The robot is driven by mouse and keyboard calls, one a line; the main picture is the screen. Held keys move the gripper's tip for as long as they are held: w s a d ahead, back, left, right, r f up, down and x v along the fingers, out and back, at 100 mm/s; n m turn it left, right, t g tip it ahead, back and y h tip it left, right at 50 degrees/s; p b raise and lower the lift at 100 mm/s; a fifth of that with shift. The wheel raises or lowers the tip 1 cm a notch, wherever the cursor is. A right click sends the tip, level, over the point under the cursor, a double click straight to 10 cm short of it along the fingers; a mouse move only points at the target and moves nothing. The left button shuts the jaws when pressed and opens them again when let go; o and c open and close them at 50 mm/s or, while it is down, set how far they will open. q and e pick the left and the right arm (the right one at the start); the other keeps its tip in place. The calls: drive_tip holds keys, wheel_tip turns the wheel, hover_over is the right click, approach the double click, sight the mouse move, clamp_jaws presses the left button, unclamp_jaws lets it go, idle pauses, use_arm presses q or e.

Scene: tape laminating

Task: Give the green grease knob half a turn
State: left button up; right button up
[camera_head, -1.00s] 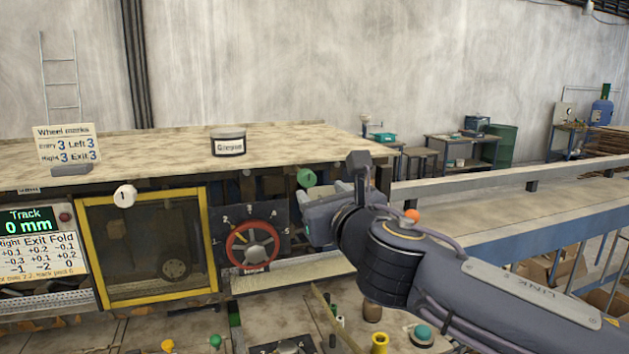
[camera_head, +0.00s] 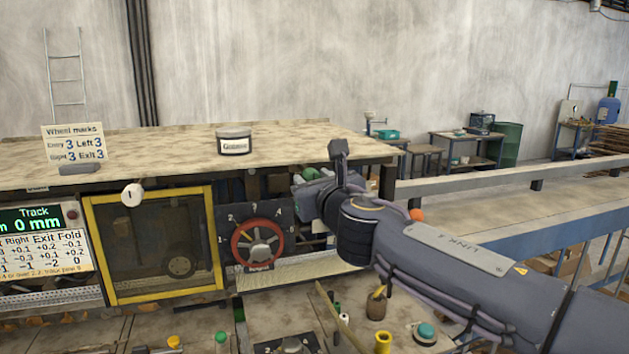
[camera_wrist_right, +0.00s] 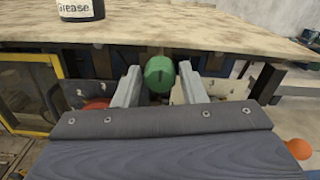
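The green grease knob (camera_wrist_right: 160,74) shows in the right wrist view, under the front edge of the bench top, with a dark slot mark on its face. My right gripper (camera_wrist_right: 159,84) is open, one finger on each side of the knob, with a small gap visible at each side. Whether the fingertips reach past the knob's face is hard to tell. My left gripper is not in view.
A grease tin (camera_head: 234,141) stands on the bench top (camera_head: 290,145) above. A red handwheel (camera_head: 257,243) on a dark numbered plate is left of my gripper. A yellow-framed window (camera_head: 150,295) is further left. Small knobs and a brown pot (camera_head: 376,308) are below.

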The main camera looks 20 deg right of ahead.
drive_tip(key=c, duration=0.6)
drive_tip(key=shift+f+m+b, duration=0.1)
drive_tip(key=shift+m+b, duration=0.2)
drive_tip(key=shift+m, duration=0.1)
drive_tip(key=shift+m+b, duration=8.9)
drive_tip(key=shift+m, duration=8.6)
